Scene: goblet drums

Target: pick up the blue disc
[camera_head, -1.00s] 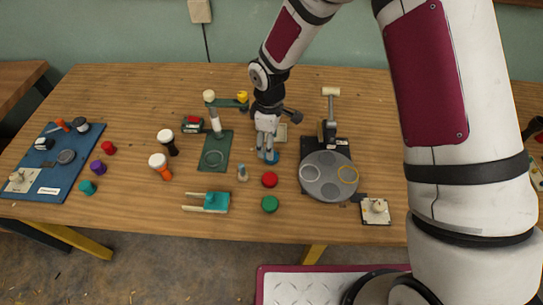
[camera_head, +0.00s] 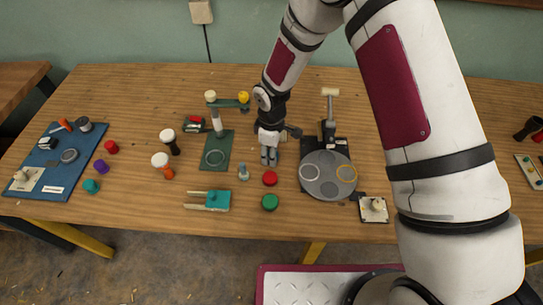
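My gripper (camera_head: 269,160) points down at the middle of the table, just above the red disc (camera_head: 270,178) in the picture. Its two fingers are close together and small in this view, and I cannot tell whether they are open or shut. The blue disc does not show clearly now; the fingers probably cover it, and I cannot tell whether it is held.
A green disc (camera_head: 270,202) lies nearer the front edge. A small grey-blue piece (camera_head: 243,173) stands left of the gripper. A round grey plate (camera_head: 328,176) is to the right. A green stand base (camera_head: 217,150) and a teal clamp (camera_head: 217,201) are to the left.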

